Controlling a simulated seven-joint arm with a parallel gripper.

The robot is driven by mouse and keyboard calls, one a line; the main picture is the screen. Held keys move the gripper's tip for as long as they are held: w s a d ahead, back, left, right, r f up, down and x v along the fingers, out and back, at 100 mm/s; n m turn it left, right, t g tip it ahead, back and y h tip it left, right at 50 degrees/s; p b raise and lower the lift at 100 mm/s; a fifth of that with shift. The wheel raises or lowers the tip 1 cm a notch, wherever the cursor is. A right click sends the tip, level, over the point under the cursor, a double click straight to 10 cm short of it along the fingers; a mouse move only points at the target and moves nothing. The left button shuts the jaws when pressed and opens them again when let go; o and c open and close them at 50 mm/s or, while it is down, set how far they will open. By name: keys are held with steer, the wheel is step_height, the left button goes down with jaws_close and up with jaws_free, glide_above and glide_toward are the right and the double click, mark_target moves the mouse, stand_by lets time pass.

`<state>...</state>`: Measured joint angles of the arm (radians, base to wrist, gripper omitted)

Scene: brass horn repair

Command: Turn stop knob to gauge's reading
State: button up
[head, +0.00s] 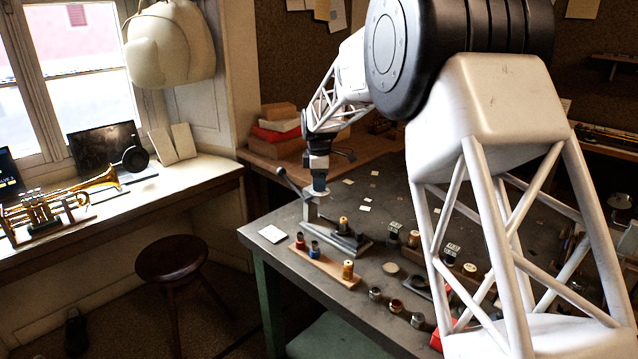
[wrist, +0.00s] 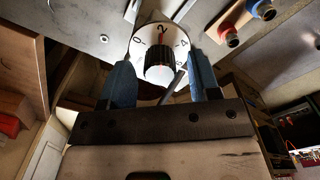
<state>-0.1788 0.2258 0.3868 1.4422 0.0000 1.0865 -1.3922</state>
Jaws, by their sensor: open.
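The stop knob (wrist: 158,72) is black and ribbed, at the upper middle of the wrist view. It stands in front of a white round dial (wrist: 177,46) marked 0, 2 and 4. A red mark at the knob's top points close to the 2. My gripper (wrist: 161,76) is open, with one blue finger on each side of the knob and gaps between. In the head view my gripper (head: 319,182) points down at a metal fixture with a lever (head: 345,238) on the bench; the knob is too small to make out there. I cannot make out a gauge or its reading.
A wooden strip (head: 325,267) with red, blue and brass parts lies in front of the fixture. Several small metal parts stand to its right on the dark bench (head: 290,222). A white card (head: 271,234) lies at the left edge. A brass horn (head: 45,205) rests by the window.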

steer(key=shift+r, duration=3.55)
steer(key=shift+s+d+r, duration=0.2)
steer(key=shift+s+r, duration=0.1)
steer(key=shift+s, duration=0.1)
steer(key=s+d+r+m, duration=0.2)
steer(key=s+d+m, duration=0.15)
steer(key=s, duration=0.65)
steer(key=s+d+r+m+t, duration=0.1)
steer(key=s+d+r+m, duration=0.25)
steer(key=s, duration=0.55)
steer(key=s+d+r+m, duration=0.2)
steer(key=s+d, duration=0.2)
steer(key=s, duration=0.6)
steer(key=s+d+f+m, duration=0.1)
steer(key=s+f+m, duration=0.2)
steer(key=s, duration=0.6)
steer(key=s+d+f+m+t, duration=0.1)
steer(key=s+d+f+m, duration=0.1)
steer(key=s, duration=0.7)
steer(key=s+d+f+m, duration=0.1)
steer(key=s+f+m, duration=0.3)
steer(key=s, duration=0.5)
steer(key=shift+s+d+t, duration=0.3)
steer(key=shift+s+d, duration=0.05)
steer(key=shift+s, duration=0.05)
